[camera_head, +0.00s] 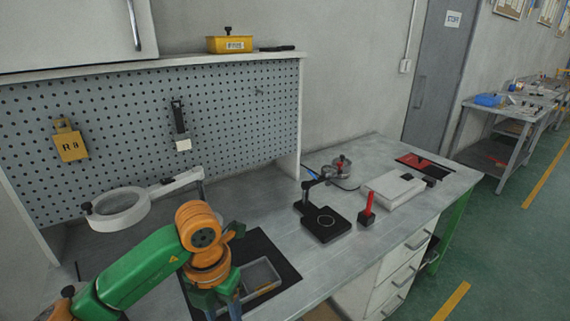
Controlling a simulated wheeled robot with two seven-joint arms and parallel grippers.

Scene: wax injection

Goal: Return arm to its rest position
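My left arm, green and orange, comes in from the lower left. Its wrist bends down at the front of the workbench (255,212). My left gripper (222,307) points down beside a grey open tray (262,277) that lies on a black mat (284,262). The bottom picture edge cuts off its fingertips, so I cannot tell whether it is open or holds anything. My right arm and gripper are not in view.
A ring lamp (118,212) stands behind my arm. To the right are a black stand (325,222), a red-handled tool in a dark block (367,210), a white box (395,190) and a red mat (418,161). A pegboard (230,120) rises at the back.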

